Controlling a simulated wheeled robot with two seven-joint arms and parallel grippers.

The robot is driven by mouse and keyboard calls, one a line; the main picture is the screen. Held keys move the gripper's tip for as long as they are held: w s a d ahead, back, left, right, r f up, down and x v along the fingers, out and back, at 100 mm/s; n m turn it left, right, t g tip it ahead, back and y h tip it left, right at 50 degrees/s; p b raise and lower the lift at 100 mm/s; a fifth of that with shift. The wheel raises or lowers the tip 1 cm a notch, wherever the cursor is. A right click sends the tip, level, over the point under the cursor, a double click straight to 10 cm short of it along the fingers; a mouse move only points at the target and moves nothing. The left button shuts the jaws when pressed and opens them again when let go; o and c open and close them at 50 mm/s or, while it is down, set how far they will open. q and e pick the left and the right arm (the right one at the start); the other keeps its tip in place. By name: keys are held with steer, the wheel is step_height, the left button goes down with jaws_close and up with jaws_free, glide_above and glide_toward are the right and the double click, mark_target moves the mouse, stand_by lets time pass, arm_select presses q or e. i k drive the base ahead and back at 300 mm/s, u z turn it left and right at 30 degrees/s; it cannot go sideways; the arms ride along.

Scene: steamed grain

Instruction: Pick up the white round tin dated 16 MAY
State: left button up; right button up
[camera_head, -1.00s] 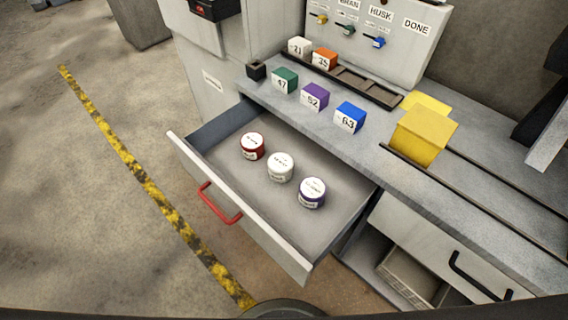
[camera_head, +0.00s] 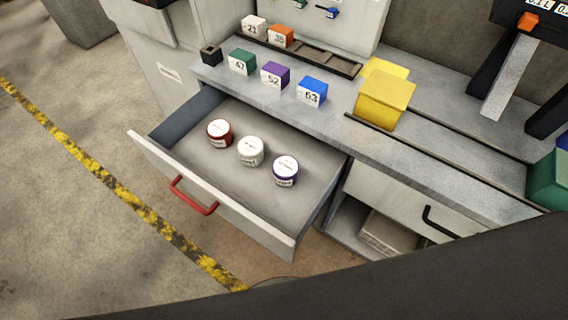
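Three round tins stand in the open drawer (camera_head: 180,163). The white tin (camera_head: 251,152) is in the middle. A red tin with a white lid (camera_head: 220,133) is to its left, and a purple tin with a white lid (camera_head: 286,171) is to its right. The tins stand apart from each other. Their label print is too small to read, so I cannot make out a date. Neither of my grippers shows in view.
The drawer has a red handle (camera_head: 193,196). On the counter behind stand green (camera_head: 242,62), purple (camera_head: 275,75) and blue (camera_head: 312,92) numbered blocks and a yellow box (camera_head: 384,98). A closed drawer with a black handle (camera_head: 440,222) is at right. A dark shape covers the bottom right.

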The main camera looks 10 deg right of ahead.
mark_target(250, 148)
steer(key=z, duration=0.25)
steer(key=k, duration=1)
steer(key=z, duration=0.7)
